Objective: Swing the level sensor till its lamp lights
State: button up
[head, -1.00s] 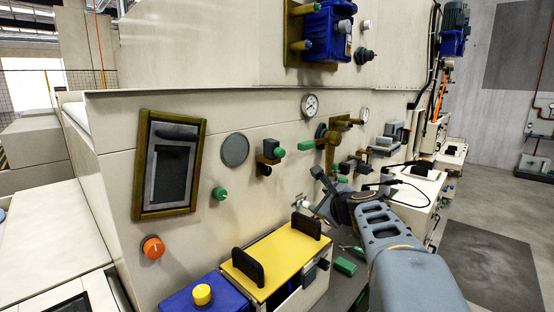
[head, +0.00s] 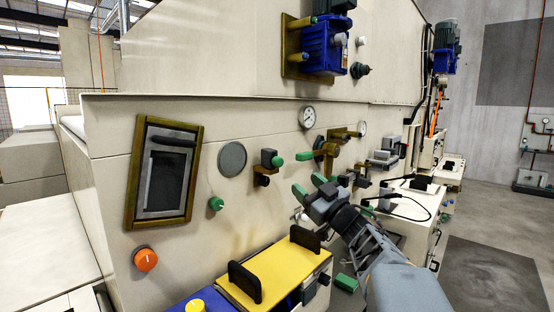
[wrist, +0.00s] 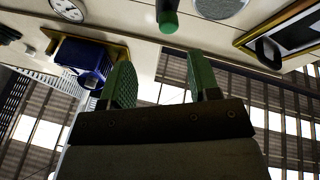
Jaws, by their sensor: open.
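A small black unit with a green knob-like end (head: 272,160) sits on a brass bracket on the beige panel in the head view. It may be the level sensor, but I cannot tell for certain, and I see no lit lamp on it. My gripper (head: 308,187) is open and empty, below and to the right of this unit, apart from it. In the wrist view, the open fingers (wrist: 161,82) show green pads with nothing between them. A green cylinder end (wrist: 168,22) shows beyond the fingers.
A brass valve assembly (head: 335,142) with a green handle and a round gauge (head: 307,117) are nearby on the panel. A grey disc (head: 232,158) and framed window (head: 163,178) lie left. A yellow lid (head: 270,277) with black handles is below, and a blue motor (head: 322,45) above.

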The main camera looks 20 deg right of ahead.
aim_at(273, 158)
jog(key=shift+n+y, duration=0.4)
jog(key=shift+n, duration=0.1)
jog(key=p+x, duration=0.1)
jog(key=x, duration=0.3)
jog(key=p+x, duration=0.2)
jog(key=x, duration=0.3)
jog(key=a+p+x, duration=0.1)
jog(key=x, duration=0.4)
jog(key=shift+s+d+r, duration=0.1)
jog(key=shift+s+r, duration=0.05)
jog(key=shift+s, duration=0.1)
